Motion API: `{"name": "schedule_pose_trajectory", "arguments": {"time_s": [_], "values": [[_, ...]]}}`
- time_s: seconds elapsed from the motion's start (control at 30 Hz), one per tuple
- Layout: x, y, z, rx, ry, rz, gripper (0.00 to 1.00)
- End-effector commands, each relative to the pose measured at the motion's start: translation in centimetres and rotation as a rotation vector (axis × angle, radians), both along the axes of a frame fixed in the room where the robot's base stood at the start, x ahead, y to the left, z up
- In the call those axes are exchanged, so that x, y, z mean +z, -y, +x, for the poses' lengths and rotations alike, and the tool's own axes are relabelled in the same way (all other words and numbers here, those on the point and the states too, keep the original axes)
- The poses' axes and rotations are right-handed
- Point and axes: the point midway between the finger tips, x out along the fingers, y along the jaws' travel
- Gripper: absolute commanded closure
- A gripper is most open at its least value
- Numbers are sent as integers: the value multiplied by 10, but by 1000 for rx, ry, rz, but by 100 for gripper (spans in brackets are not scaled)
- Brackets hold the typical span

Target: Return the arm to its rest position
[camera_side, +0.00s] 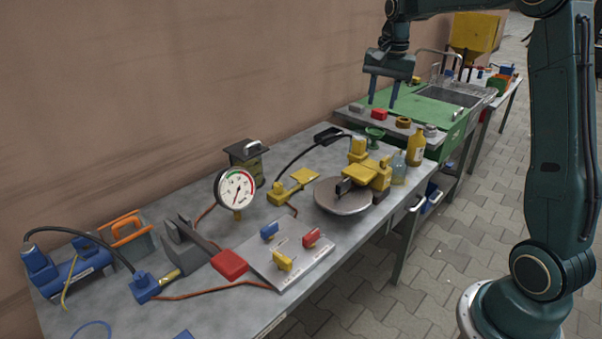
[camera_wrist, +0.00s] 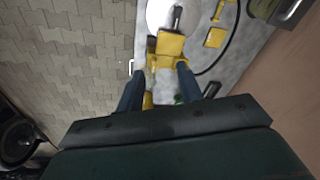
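My gripper (camera_side: 382,98) is at the upper middle of the side view, fingers pointing down, above the far end of the grey workbench (camera_side: 330,265). Its two blue fingers stand apart with nothing between them, so it is open and empty. In the wrist view the gripper (camera_wrist: 160,72) also shows spread fingers, with a yellow device and bench top beyond them. My arm rises on the right of the side view and bends over at the top. No rest position is marked in either view.
A yellow device (camera_side: 366,174) by a round metal plate (camera_side: 340,197) and a pressure gauge (camera_side: 236,188) stand on the bench. The paved floor (camera_side: 440,280) is clear.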

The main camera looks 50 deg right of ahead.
Motion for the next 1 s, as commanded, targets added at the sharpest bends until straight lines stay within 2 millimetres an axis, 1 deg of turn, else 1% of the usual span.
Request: {"name": "schedule_pose_trajectory", "arguments": {"time_s": [0.03, 0.2, 0.43, 0.6, 0.73, 1.0], "values": [[9, -14, -6, 42, 14, -10, 64], [27, -53, -29, 184, 47, -41, 64], [43, -101, -66, 373, 94, -85, 64], [48, -132, -97, 512, 128, -120, 64], [47, -153, -122, 618, 156, -147, 64], [36, -189, -176, 834, 214, -207, 64]]}}
